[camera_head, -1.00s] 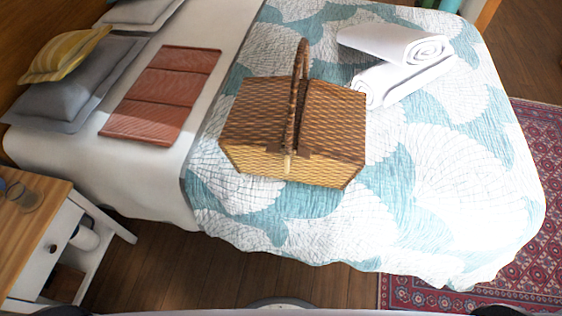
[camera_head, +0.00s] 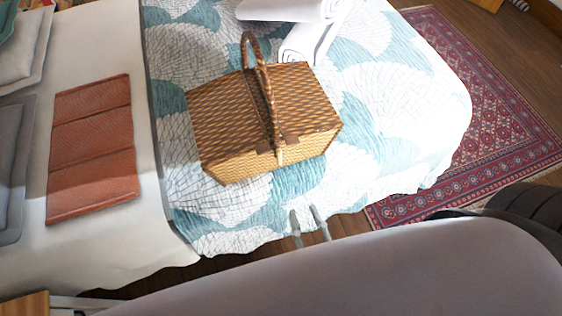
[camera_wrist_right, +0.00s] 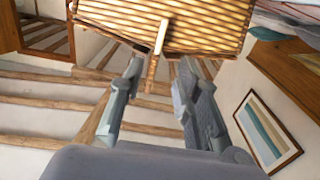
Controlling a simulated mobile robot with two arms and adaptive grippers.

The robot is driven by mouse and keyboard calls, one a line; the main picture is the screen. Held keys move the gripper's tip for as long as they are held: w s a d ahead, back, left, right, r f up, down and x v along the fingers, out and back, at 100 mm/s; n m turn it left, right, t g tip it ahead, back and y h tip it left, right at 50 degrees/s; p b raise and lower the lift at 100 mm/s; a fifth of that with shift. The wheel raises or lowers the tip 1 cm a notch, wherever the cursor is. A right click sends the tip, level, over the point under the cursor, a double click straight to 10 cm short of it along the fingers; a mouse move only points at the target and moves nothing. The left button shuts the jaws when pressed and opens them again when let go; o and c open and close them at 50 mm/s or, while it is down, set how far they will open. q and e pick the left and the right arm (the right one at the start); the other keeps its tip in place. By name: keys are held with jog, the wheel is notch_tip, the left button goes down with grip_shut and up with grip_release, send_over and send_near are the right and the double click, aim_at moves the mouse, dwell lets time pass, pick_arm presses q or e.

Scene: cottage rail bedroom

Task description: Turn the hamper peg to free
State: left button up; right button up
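The wicker hamper (camera_head: 232,120) stands on the bed with its lid halves down and its handle upright. Its peg (camera_head: 280,156) is a short pale piece at the middle of the front face, below the lid edge. In the right wrist view the hamper (camera_wrist_right: 205,22) fills the top, and the pale peg (camera_wrist_right: 154,62) appears lengthwise, between the fingers in the picture. My right gripper (camera_head: 304,210) is open and empty, in front of the hamper and apart from it; its spread fingers also show in the wrist view (camera_wrist_right: 160,74). My left gripper is out of view.
The bed has a blue and white quilt (camera_head: 385,130). Rolled white towels (camera_head: 312,38) lie behind the hamper, and a folded rust cloth (camera_head: 92,148) lies to the left. A red rug (camera_head: 480,110) covers the floor at right. The quilt around the hamper's front is clear.

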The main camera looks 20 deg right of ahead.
aim_at(280, 160)
jog(key=w, duration=0.4)
jog(key=w+p, duration=0.1)
jog(key=w, duration=0.4)
jog(key=w+p, duration=0.1)
jog(key=w, duration=0.4)
jog(key=shift+w+a, duration=0.2)
jog(key=shift+a, duration=0.15)
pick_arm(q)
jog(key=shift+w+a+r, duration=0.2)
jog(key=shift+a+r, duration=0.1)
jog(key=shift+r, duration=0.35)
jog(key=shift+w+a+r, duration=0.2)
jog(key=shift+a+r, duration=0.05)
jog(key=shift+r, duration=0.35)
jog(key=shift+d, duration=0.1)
pick_arm(e)
jog(key=shift+c, duration=0.5)
jog(key=shift+c, duration=0.7)
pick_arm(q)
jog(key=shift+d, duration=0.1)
pick_arm(e)
grip_shut()
